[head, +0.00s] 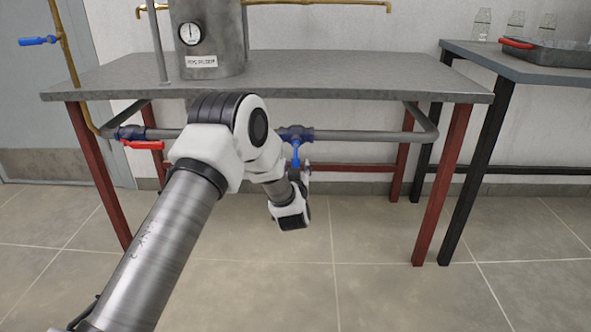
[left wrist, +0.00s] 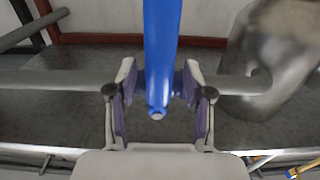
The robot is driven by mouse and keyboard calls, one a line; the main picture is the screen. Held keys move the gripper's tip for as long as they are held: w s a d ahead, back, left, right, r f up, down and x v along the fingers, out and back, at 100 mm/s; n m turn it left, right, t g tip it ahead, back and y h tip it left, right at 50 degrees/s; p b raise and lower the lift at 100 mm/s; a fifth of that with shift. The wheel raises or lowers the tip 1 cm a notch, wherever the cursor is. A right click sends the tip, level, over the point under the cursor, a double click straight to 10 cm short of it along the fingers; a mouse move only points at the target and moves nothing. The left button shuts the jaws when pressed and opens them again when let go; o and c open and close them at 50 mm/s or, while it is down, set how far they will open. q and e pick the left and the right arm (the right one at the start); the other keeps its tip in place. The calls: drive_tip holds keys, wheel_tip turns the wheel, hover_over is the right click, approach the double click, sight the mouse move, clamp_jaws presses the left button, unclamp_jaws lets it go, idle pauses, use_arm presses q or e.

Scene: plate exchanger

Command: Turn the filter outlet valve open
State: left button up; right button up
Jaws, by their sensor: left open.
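A valve (head: 294,133) with a blue lever (head: 295,153) sits on the grey horizontal pipe under the table. The lever hangs down, across the line of the pipe. My left gripper (head: 302,176) is at this lever, largely hidden by my own wrist in the head view. In the left wrist view the blue lever (left wrist: 161,50) lies between the two open fingers of my left gripper (left wrist: 156,92), with its tip near the palm. I cannot tell whether either finger touches it. My right gripper is not in view.
A second valve with a red lever (head: 142,144) is on the pipe at left. A metal tank (head: 210,50) with a gauge stands on the grey table (head: 370,75). Red table legs (head: 440,185) flank the pipe. A blue handle (head: 37,40) projects at far left. The floor in front is clear.

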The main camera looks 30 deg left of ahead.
use_arm(q)
drive_tip(key=shift+d, duration=0.1)
clamp_jaws()
drive_tip(key=shift+d, duration=0.1)
drive_tip(key=shift+w+d+r+n+p, duration=0.6)
drive_tip(key=shift+d+r+n, duration=0.35)
drive_tip(key=shift+n, duration=2.05)
drive_tip(key=shift+w+d+r+n+p, duration=0.6)
drive_tip(key=shift+r+n, duration=0.5)
drive_tip(key=shift+n, duration=1.9)
drive_tip(key=shift+w+d+r+n+p, duration=0.4)
drive_tip(key=shift+d+r+n+p, duration=0.45)
drive_tip(key=shift+n, duration=2.15)
drive_tip(key=shift+d+r, duration=0.15)
drive_tip(key=shift+r, duration=0.1)
unclamp_jaws()
